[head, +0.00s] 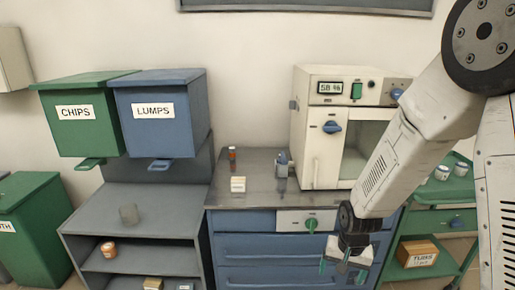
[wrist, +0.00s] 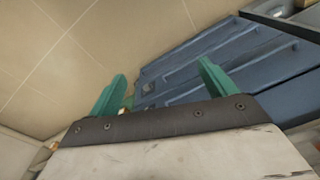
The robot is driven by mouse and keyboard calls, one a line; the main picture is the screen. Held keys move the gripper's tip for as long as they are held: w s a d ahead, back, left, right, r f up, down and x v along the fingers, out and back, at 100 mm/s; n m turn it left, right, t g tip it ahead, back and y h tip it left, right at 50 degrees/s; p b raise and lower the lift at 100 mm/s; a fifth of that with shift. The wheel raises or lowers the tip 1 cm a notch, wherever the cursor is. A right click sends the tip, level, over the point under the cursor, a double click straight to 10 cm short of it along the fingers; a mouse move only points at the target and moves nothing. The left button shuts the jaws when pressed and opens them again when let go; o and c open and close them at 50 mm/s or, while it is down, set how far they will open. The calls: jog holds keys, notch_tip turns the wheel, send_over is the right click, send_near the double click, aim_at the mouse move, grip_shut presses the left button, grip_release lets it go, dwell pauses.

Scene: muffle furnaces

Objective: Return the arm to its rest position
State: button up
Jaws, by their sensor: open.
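My gripper (head: 343,266) hangs low in front of the blue drawer cabinet (head: 262,248), at the end of my white arm, which comes in from the right. Its two green fingers stand apart with nothing between them. In the wrist view my gripper (wrist: 158,92) also shows open and empty, with the tiled floor and the blue drawer fronts (wrist: 225,65) beyond the fingertips.
A white furnace (head: 316,150) stands on the counter, partly behind my arm. Green CHIPS (head: 78,130) and blue LUMPS (head: 160,135) bins hang at left above a grey shelf (head: 170,205). A green cart (head: 436,217) stands at right, partly hidden by my arm.

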jog(key=s+d+r+n, duration=0.1)
jog(key=s+r+n, duration=0.1)
jog(key=s+r, duration=0.9)
jog(key=s+d+r+n, duration=0.1)
jog(key=s+d+r, duration=0.1)
jog(key=s+r, duration=1)
notch_tip(320, 180, up, 5)
jog(key=shift+d+r+n+t, duration=0.1)
jog(key=shift+d+n+t, duration=0.1)
jog(key=shift+n+t, duration=0.2)
